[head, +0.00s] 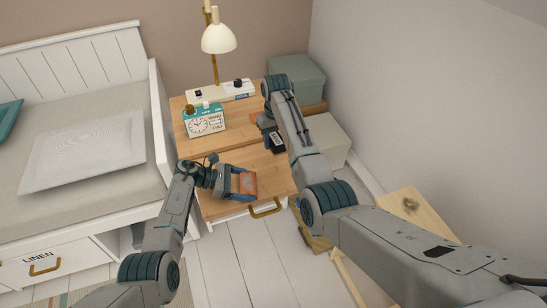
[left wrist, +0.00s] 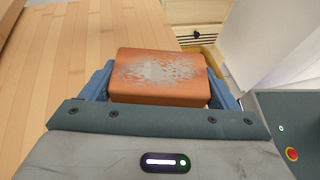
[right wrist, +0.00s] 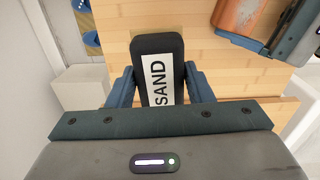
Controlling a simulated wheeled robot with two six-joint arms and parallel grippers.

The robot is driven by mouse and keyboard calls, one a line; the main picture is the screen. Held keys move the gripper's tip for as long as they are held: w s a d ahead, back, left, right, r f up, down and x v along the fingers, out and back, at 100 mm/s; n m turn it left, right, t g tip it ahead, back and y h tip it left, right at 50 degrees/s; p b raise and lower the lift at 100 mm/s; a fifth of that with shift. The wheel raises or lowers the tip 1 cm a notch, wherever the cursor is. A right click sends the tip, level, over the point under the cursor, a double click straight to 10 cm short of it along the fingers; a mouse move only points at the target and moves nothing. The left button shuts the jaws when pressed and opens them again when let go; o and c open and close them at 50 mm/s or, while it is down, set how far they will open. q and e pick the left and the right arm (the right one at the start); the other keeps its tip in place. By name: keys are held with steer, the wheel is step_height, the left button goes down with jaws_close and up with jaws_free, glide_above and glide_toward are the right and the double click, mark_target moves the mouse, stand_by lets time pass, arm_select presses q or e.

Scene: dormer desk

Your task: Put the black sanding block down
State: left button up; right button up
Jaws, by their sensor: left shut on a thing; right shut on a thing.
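The black sanding block (right wrist: 158,60), with a white label reading SAND, is between the fingers of my right gripper (right wrist: 160,88), which is shut on it. In the head view the block (head: 277,142) is over the right part of the wooden desk top (head: 221,155). I cannot tell whether it touches the wood. My left gripper (left wrist: 160,88) is shut on an orange-brown block (left wrist: 160,75) with a worn grey patch. In the head view that block (head: 243,184) is above the front of the desk, left of the black one.
A teal clock box (head: 205,122) stands at the back left of the desk, before a lamp (head: 218,40) on a white base. A grey-green box (head: 296,78) and a pale box (head: 328,140) stand at the right. Bare wood lies between the two grippers.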

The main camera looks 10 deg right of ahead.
mark_target(275, 164)
steer(key=shift+w, duration=0.35)
steer(key=shift+m, duration=0.3)
step_height(275, 164, down, 10)
steer(key=shift+w+r, duration=0.1)
steer(key=o, duration=0.9)
step_height(275, 164, up, 12)
steer(key=shift+f, duration=0.1)
